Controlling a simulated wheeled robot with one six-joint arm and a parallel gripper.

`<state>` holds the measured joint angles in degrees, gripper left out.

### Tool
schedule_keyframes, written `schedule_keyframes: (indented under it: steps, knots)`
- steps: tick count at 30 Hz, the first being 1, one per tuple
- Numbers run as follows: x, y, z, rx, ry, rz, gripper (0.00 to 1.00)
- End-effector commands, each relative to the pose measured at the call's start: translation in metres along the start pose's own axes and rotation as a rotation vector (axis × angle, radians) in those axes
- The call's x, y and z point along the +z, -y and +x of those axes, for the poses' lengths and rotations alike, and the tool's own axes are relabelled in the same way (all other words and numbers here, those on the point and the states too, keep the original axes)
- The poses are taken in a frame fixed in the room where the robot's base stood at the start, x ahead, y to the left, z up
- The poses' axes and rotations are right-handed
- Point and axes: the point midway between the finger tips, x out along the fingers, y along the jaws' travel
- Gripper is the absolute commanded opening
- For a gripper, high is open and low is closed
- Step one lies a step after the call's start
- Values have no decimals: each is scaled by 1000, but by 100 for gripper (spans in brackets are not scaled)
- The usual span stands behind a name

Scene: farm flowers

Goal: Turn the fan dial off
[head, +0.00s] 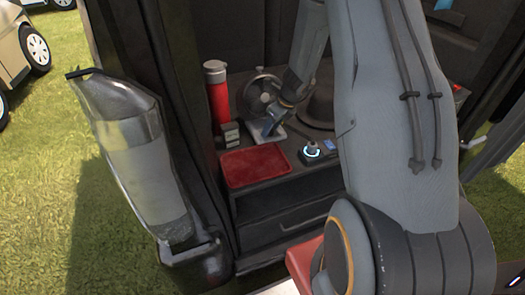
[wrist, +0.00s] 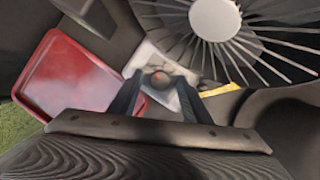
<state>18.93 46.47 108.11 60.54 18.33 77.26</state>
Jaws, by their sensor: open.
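The fan (head: 262,92) stands at the back of the dark shelf; its round bladed head with a pale hub (wrist: 214,18) fills the upper right of the wrist view. In front of it lies a pale base (head: 279,133). On this base a small round grey dial (wrist: 160,79) with a reddish spot shows in the wrist view. My gripper (head: 268,128) is open above the base, its two dark fingers (wrist: 159,90) on either side of the dial. I cannot tell whether they touch it. In the head view the dial is hidden by my gripper.
A red tray (head: 255,167) lies front left of the base. A red flask (head: 217,92) and a small box (head: 230,134) stand to the left. A dark hat (head: 319,106) and a blue-lit device (head: 311,151) are to the right. Dark cabinet walls flank the shelf.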

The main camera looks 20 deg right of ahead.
Motion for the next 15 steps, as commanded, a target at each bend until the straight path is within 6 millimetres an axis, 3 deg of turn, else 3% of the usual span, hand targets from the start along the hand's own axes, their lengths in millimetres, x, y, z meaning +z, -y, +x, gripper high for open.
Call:
schedule_keyframes:
  steps: [8,15]
  knots:
    - [0,-4,2,-147,-1,354,44]
    - [2,-8,-39,-149,1,357,44]
